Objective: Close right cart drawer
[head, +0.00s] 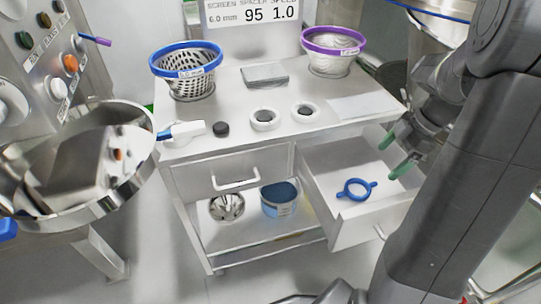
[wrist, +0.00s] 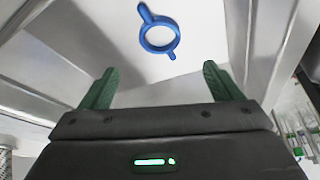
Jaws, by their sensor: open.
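The right cart drawer (head: 356,226) is pulled out of the white cart (head: 238,144). A blue ring with two tabs (head: 356,189) lies inside it; the ring also shows in the wrist view (wrist: 158,34). The drawer's handle shows only in small part at its front, near my arm. My gripper (head: 396,152) is open and empty, at the right side of the open drawer, and its green fingers point toward the drawer. In the wrist view my gripper (wrist: 158,85) has its fingers wide apart, with the drawer interior beyond them. I cannot tell whether a finger touches the drawer.
The left drawer (head: 230,172) is shut. A blue-rimmed basket (head: 185,72), a purple-rimmed basket (head: 333,50) and small parts stand on the cart top. A blue container (head: 280,200) sits on the lower shelf. A steel bowl (head: 137,180) is at the left.

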